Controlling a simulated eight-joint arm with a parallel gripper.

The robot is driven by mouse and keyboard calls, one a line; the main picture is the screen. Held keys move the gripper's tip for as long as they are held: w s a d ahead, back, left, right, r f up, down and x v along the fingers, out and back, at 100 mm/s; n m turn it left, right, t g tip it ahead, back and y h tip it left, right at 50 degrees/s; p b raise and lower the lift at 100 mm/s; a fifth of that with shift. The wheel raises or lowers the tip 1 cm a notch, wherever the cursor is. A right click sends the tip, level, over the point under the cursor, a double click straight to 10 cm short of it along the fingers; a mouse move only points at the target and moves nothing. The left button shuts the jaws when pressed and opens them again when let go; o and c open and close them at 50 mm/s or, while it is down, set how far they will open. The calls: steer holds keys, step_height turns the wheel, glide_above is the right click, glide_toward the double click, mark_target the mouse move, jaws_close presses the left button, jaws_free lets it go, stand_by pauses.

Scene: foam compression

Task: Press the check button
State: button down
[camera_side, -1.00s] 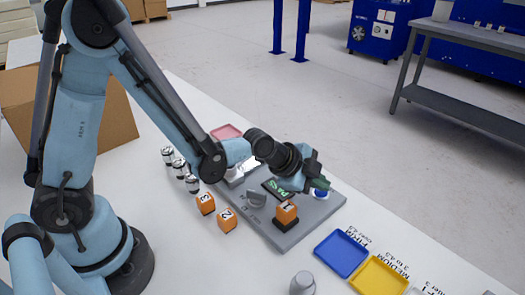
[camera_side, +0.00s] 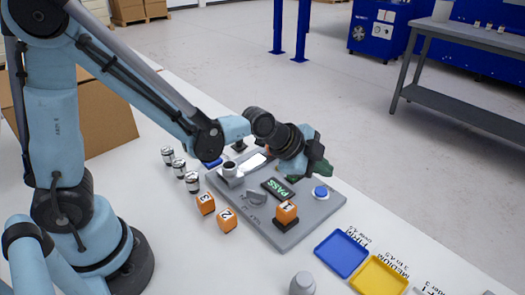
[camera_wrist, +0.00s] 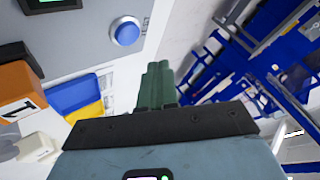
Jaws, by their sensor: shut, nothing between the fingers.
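The blue round check button (camera_side: 320,192) sits on a white ring on the grey panel (camera_side: 300,234). It also shows in the wrist view (camera_wrist: 125,32). A display (camera_side: 280,188) on the panel shows green PASS. An orange cube marked 1 (camera_side: 286,211) rests on a black pad on the panel, near a grey knob (camera_side: 256,197). My gripper (camera_side: 321,170) is shut and empty, above and apart from the button. Its green fingers (camera_wrist: 158,82) lie together in the wrist view, with the button to their upper left.
Orange cubes 2 (camera_side: 227,220) and 3 (camera_side: 206,203) stand left of the panel, near several metal cylinders (camera_side: 179,168). A blue tray (camera_side: 341,254) and a yellow tray (camera_side: 379,277) lie at the front right. A grey rounded object (camera_side: 302,284) stands at the front edge.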

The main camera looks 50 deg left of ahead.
steer(key=shift+r, duration=1)
steer(key=s+a+r+n+g+y, duration=0.1)
steer(key=s+a+r+n+y, duration=0.2)
steer(key=s+a+n, duration=0.9)
steer(key=s+r+n, duration=0.1)
steer(key=s, duration=0.1)
steer(key=shift+s+a+r+n+y, duration=0.15)
steer(key=shift+s+a+n+y, duration=0.15)
steer(key=shift+a+n+y, duration=0.1)
